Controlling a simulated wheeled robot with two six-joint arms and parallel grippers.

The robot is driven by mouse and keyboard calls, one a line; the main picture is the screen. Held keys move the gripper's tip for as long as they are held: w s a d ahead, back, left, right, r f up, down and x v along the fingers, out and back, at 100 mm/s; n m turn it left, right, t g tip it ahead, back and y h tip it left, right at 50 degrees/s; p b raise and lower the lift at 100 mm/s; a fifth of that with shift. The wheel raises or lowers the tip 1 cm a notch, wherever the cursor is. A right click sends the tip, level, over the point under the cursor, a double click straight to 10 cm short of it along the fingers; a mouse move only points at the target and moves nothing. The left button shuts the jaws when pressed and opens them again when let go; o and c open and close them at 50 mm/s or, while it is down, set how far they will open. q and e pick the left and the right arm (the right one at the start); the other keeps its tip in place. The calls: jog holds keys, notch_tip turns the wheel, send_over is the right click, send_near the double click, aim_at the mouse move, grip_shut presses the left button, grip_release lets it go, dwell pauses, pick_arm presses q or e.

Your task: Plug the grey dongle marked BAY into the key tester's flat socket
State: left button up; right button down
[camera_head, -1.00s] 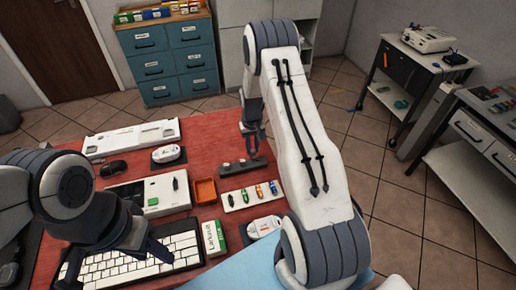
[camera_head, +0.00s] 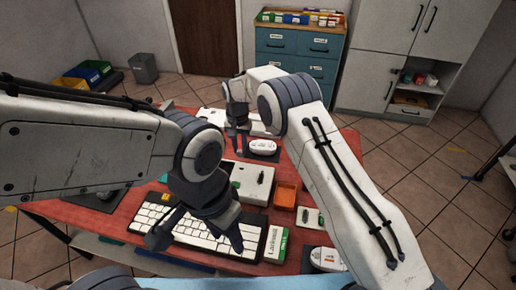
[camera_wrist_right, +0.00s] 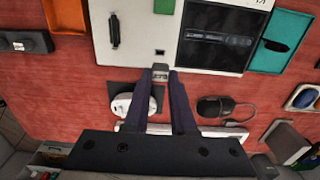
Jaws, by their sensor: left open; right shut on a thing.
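My right gripper (camera_wrist_right: 160,75) is shut on a small grey dongle (camera_wrist_right: 160,71), whose lettering is too small to read surely. In the head view, the right gripper (camera_head: 239,143) is beyond the key tester, near a white mouse. A gap or contact there is unclear. My left gripper (camera_head: 200,232) is open and empty above the keyboard.
A white keyboard (camera_head: 185,226) lies in front of the tester. An orange tray (camera_head: 285,195) and a green-and-white box (camera_head: 275,245) stand to the right. The white mouse (camera_wrist_right: 123,104) and a black mouse (camera_wrist_right: 215,106) are close to the right gripper.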

aim_at(241, 157)
jog(key=shift+f+b, duration=1.7)
jog(key=shift+f, duration=0.85)
jog(key=shift+r, duration=0.25)
jog(key=shift+p, duration=0.3)
jog(key=shift+f+b, duration=0.7)
jog(key=shift+f, duration=0.5)
jog(key=c, duration=0.7)
grip_release()
jog(key=shift+o, duration=0.2)
jog(key=shift+r, duration=0.15)
